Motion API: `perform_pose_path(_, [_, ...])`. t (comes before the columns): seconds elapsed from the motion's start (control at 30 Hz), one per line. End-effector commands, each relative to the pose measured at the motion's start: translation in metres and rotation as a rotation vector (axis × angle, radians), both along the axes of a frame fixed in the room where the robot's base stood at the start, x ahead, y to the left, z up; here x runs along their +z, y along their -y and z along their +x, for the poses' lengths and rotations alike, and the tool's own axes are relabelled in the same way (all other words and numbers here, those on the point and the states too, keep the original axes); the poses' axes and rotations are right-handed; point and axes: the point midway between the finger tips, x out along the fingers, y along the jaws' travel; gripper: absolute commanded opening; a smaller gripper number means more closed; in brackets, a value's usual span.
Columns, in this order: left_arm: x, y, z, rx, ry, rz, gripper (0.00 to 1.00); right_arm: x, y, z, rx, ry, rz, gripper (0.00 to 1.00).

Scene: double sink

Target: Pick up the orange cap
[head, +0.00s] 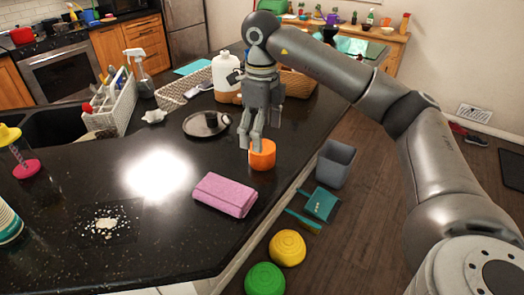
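The orange cap (263,158) stands on the black countertop, near its right edge. My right gripper (250,145) comes down from above onto the cap's upper left side. Its two fingers show a narrow gap between them. One finger is at the left of the cap and the other overlaps its top rim. I cannot tell whether the fingers touch the cap or grip its rim. The far side of the cap's top is partly hidden by the finger. My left gripper is not in view.
A folded pink cloth (225,194) lies just in front of the cap. A dark round plate (206,124) is at its left, and an orange-and-white bottle (226,75) stands behind. White crumbs (104,224) lie at the front left. Beyond the counter edge are a grey bin (336,165) and bowls.

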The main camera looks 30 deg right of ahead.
Motion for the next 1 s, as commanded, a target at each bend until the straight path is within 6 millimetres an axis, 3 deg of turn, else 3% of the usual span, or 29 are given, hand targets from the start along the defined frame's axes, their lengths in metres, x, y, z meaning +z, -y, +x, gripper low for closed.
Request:
perform_pose_path(0.3, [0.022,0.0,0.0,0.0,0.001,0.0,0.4,-0.041,0.001,-0.001,0.0,-0.005,-0.002,0.84])
perform_pose_path(0.6, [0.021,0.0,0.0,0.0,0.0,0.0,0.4,-0.049,0.001,-0.001,0.001,-0.001,0.0,0.84])
perform_pose_path(0.9, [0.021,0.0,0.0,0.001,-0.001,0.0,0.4,-0.048,0.001,-0.001,0.0,-0.001,0.0,0.47])
perform_pose_path(1.0, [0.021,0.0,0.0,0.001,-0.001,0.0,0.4,-0.048,0.001,-0.001,0.0,-0.001,0.0,0.46])
